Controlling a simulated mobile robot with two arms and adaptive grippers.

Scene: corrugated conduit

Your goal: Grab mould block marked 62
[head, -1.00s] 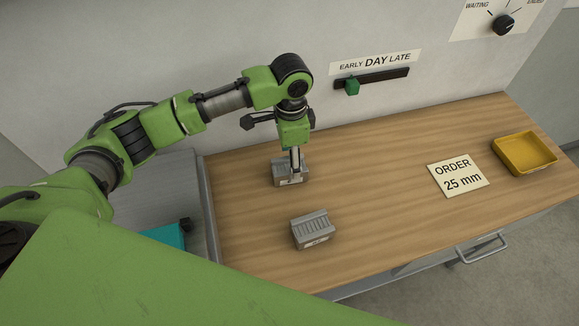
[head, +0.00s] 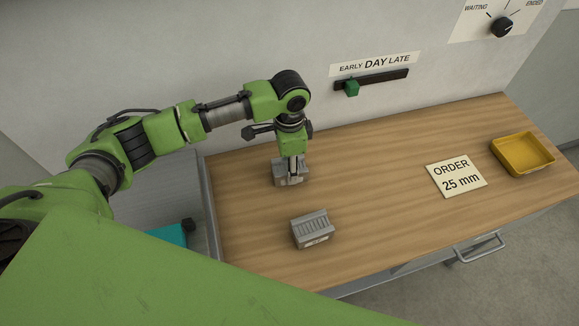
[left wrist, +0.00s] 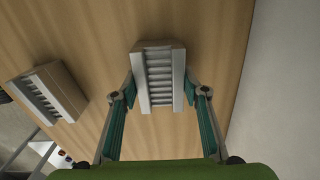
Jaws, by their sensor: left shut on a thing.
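My left gripper (head: 292,175) points down at the far grey mould block (head: 278,172), near the left end of the wooden bench. It is shut on this block, which rests on the bench. In the left wrist view the ribbed block (left wrist: 159,76) sits between the two fingertips (left wrist: 160,92), one on each side. A second grey ribbed mould block (head: 313,228) stands nearer the front edge, apart from the gripper; it also shows in the left wrist view (left wrist: 48,92). The numbers on both blocks are too small to read. My right gripper is not in view.
The wooden bench (head: 390,180) is clear in the middle. An order card reading 25 mm (head: 456,176) and a yellow tray (head: 523,155) lie at the right. A wall slider (head: 370,82) is behind the bench. A drawer handle (head: 478,249) sticks out in front.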

